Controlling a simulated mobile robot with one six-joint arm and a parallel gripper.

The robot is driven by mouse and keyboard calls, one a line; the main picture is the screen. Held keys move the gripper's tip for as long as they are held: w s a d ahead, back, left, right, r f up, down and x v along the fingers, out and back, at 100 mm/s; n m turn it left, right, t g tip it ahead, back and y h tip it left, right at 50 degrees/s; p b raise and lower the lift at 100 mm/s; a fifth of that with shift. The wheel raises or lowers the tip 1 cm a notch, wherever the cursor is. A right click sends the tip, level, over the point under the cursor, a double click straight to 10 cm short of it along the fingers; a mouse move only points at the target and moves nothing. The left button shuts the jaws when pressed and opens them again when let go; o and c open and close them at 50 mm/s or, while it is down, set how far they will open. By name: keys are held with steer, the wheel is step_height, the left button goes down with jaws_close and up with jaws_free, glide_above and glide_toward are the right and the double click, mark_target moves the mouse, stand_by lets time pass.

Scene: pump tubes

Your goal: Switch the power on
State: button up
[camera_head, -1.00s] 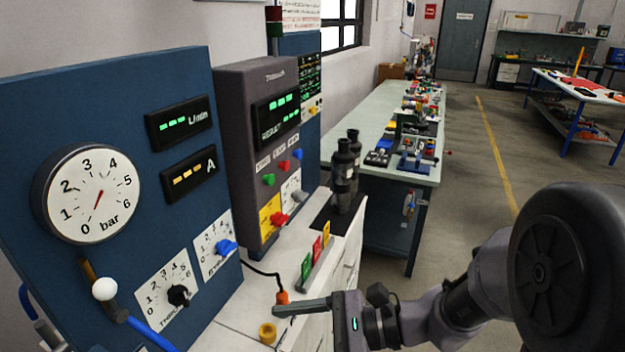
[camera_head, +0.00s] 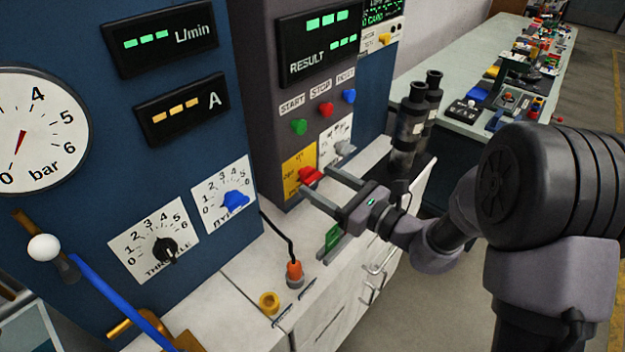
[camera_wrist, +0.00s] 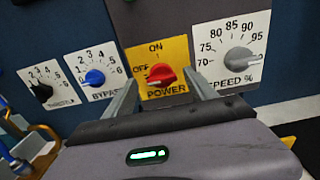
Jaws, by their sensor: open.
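The red power knob (camera_head: 311,175) sits on a yellow plate (camera_head: 294,160) low on the dark grey cabinet. In the wrist view the knob (camera_wrist: 161,75) is between ON at the top and the POWER label below, and its pointer lies to the left, by OFF. My gripper (camera_head: 318,182) is open and empty in front of the plate. In the wrist view its two fingers (camera_wrist: 161,84) stand left and right of the knob, apart from each other. Whether either finger touches the knob I cannot tell.
The grey speed knob (camera_wrist: 239,58) is just right of the power plate. The blue bypass knob (camera_wrist: 95,77) is to the left. Green, red and blue buttons (camera_head: 325,109) are above. An orange plug (camera_head: 294,271) with a black cable stands on the white bench below.

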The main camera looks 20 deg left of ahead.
mark_target(316, 178)
steer(key=shift+x, duration=1.7)
steer(key=shift+w, duration=0.1)
steer(key=c, duration=1.4)
